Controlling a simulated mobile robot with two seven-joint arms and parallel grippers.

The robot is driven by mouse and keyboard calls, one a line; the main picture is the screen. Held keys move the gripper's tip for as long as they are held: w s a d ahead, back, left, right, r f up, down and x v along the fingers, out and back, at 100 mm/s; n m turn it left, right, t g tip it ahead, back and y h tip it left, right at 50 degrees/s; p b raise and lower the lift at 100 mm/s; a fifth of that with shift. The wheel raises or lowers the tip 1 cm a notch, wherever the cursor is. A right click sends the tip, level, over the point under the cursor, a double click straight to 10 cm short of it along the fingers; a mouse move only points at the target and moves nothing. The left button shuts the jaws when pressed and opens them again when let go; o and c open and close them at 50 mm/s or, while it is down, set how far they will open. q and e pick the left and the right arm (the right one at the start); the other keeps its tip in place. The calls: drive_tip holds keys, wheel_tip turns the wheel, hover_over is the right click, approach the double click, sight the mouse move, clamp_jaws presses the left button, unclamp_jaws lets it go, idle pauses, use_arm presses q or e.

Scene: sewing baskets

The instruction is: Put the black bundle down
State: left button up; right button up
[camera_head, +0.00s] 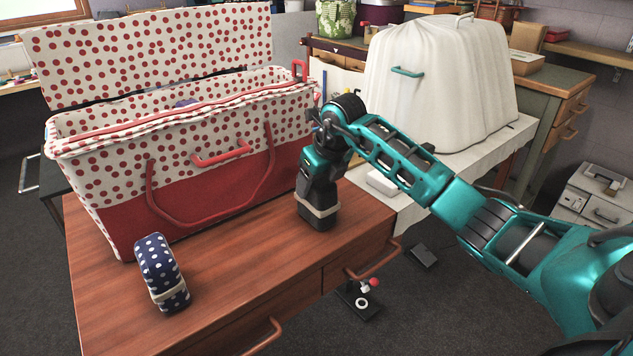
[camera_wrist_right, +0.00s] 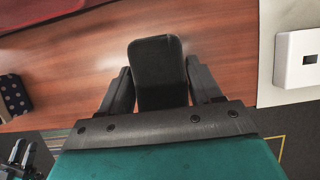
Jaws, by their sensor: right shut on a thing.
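The black bundle (camera_head: 318,208) is a dark block with a pale beige band around its lower part. It is upright over the right part of the wooden table (camera_head: 262,262), in front of the red-dotted basket's right end. My right gripper (camera_head: 316,180) points down and is shut on its upper part. In the right wrist view the black bundle (camera_wrist_right: 157,72) sits between the two fingers. Its base is at or just above the tabletop; I cannot tell which. A dark two-pronged part, likely my left gripper (camera_wrist_right: 20,155), shows at that view's lower left corner.
A large red-dotted basket (camera_head: 205,210) stands open at the table's left and back. A navy polka-dot bundle (camera_head: 161,270) lies at the front left. A white box (camera_head: 383,183) and a white ribbed cover (camera_head: 437,85) are to the right. The front middle of the tabletop is clear.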

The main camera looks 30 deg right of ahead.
use_arm(q)
drive_tip(key=shift+f, duration=0.1)
use_arm(e)
drive_tip(key=o, duration=1.1)
drive_tip(key=shift+f, duration=0.1)
drive_tip(key=shift+s+r, duration=0.1)
drive_tip(key=shift+r, duration=0.4)
drive_tip(key=p+v, duration=0.1)
drive_tip(key=v, duration=0.9)
drive_tip(key=shift+r+p, duration=0.25)
drive_tip(key=shift+p, duration=0.05)
use_arm(q)
drive_tip(key=shift+s+a+r, duration=0.25)
drive_tip(key=shift+s, duration=0.1)
use_arm(e)
drive_tip(key=shift+s+r, duration=0.25)
drive_tip(key=shift+r, duration=0.1)
